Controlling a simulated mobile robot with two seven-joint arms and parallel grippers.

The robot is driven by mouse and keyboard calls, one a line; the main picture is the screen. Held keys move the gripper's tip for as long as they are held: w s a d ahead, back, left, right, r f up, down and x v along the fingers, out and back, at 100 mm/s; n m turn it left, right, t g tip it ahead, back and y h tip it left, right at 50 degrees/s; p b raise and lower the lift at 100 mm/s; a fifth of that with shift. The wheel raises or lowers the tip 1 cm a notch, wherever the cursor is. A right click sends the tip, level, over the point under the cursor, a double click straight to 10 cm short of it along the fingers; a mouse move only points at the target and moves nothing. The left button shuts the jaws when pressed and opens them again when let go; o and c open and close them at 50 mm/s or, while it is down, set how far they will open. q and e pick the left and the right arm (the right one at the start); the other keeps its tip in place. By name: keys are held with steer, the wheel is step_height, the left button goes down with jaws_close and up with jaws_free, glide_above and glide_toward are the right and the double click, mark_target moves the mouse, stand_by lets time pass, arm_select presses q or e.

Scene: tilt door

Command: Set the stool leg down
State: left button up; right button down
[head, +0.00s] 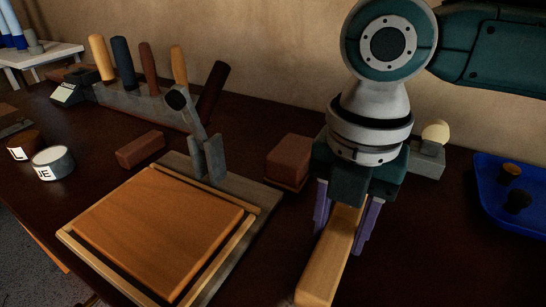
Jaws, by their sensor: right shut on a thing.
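The stool leg (331,259) is a light wooden bar with squared sides. My right gripper (342,229) points down with its purple fingers on either side of the leg, shut on it. The leg slants from between the fingers toward the lower front of the head view. Whether its underside touches the dark table (268,275) cannot be told. My left gripper is not in view.
Left of the leg lies a square wooden panel (158,228) in a frame, with an upright clamp (205,150) behind. A reddish-brown block (289,160) stands near my gripper. A blue tray (489,195) is at right. A tool rack (145,101) stands at the back.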

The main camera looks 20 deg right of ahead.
steer(key=shift+c, duration=2.1)
jaws_free()
steer(key=shift+f, duration=0.1)
